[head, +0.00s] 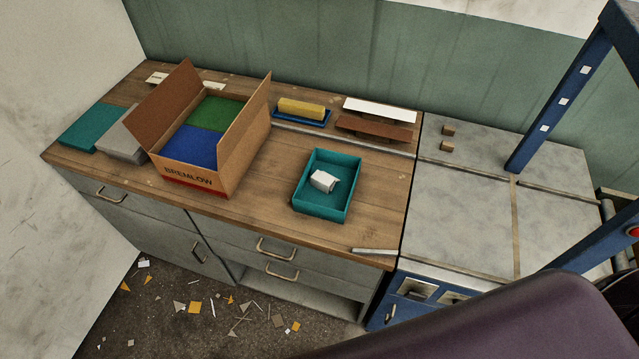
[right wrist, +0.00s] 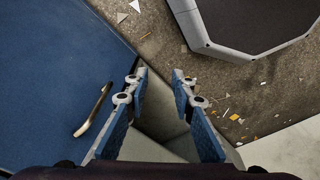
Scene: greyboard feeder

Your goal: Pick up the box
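An open cardboard box (head: 200,178) marked "BREMLOW" stands on the wooden worktop (head: 262,207), left of its middle. Its flaps are up, and green and blue stacks (head: 212,115) fill it. A smaller teal open tray (head: 322,211) with a crumpled white item (head: 323,181) sits to the right of it. My right gripper (right wrist: 158,78) shows in the right wrist view with its blue-padded fingers apart and nothing between them, above the floor beside a blue cabinet front. No box shows in that view. My left gripper is not in view.
Teal and grey stacks (head: 93,128) lie left of the box. A yellow block on a blue tray (head: 303,115) and white and brown strips (head: 378,109) lie behind. A metal bar (head: 374,252) lies at the front edge. A blue-framed grey machine table (head: 462,211) adjoins at right. Scraps litter the floor.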

